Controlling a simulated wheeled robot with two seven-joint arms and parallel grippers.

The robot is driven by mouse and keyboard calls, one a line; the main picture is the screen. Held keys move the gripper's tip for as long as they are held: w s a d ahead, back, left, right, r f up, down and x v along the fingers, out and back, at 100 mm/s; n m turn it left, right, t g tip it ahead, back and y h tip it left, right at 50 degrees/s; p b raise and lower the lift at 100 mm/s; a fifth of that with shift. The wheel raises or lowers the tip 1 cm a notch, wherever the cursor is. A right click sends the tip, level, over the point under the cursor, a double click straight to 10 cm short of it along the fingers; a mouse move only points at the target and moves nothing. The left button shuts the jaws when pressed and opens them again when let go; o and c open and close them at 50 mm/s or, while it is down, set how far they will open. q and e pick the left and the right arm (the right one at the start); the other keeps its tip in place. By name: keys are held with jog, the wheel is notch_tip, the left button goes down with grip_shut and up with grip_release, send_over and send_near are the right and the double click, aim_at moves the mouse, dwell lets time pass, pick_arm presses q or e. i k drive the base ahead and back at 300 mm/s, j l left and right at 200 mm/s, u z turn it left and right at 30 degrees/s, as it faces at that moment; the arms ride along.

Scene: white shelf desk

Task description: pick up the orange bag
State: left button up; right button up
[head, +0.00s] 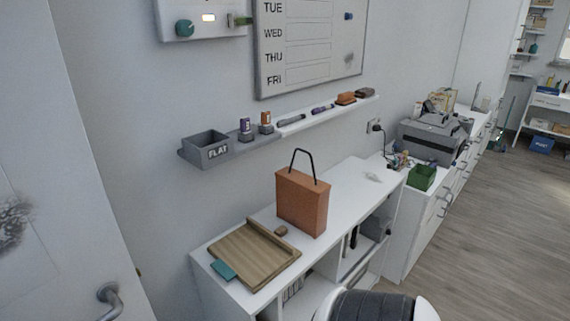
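The orange bag (301,204) stands upright on top of the white shelf desk (346,186), in the middle of the head view. Its thin black handle (303,158) sticks up above it in an arch. Nothing covers its front. Neither of my grippers shows in the head view, and nothing is touching the bag except the desk under it.
A wooden tray (243,256) with a teal piece lies left of the bag. A wall ledge with a grey box (206,146) and markers runs above the desk. A green box (422,177) and a printer (432,140) stand to the right.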

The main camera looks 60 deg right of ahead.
aim_at(302, 198)
jog(key=z, duration=2.2)
